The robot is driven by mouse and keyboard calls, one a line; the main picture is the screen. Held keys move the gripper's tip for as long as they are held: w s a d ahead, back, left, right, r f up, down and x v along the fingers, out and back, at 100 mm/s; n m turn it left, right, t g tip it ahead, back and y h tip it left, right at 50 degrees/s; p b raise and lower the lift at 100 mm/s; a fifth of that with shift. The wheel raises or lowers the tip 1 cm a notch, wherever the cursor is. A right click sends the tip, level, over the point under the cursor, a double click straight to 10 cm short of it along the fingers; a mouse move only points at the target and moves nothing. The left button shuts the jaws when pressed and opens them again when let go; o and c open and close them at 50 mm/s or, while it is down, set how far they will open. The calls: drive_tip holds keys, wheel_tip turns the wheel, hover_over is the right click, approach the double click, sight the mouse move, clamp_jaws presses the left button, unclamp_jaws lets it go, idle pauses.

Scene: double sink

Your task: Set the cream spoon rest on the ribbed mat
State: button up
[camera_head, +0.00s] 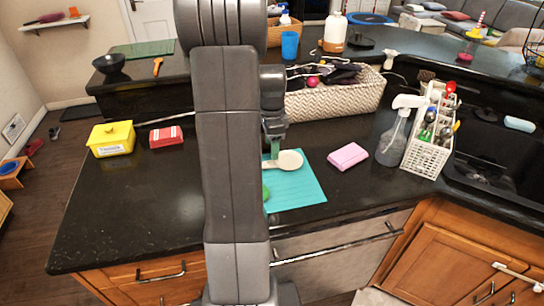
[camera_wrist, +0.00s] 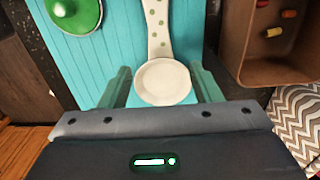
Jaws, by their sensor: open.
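The cream spoon rest (camera_head: 290,160) lies flat on the teal ribbed mat (camera_head: 300,192) on the dark counter. In the wrist view its round bowl (camera_wrist: 163,82) is nearest me, and its green-dotted handle (camera_wrist: 156,25) points up the picture over the ribbed mat (camera_wrist: 122,40). My gripper (camera_head: 274,148) is at the mat's far edge, just by the spoon rest. In the wrist view my open gripper (camera_wrist: 163,72) has one green finger on each side of the bowl, with gaps between. My arm hides part of the mat in the head view.
A green round object (camera_wrist: 76,10) sits on the mat, left of the handle. A pink sponge (camera_head: 348,156), a spray bottle (camera_head: 393,135) and a white utensil caddy (camera_head: 428,140) stand to the right. A woven basket (camera_head: 335,102) is behind. Counter left of my arm is mostly clear.

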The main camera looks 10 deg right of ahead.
wheel_tip(320, 180, up, 6)
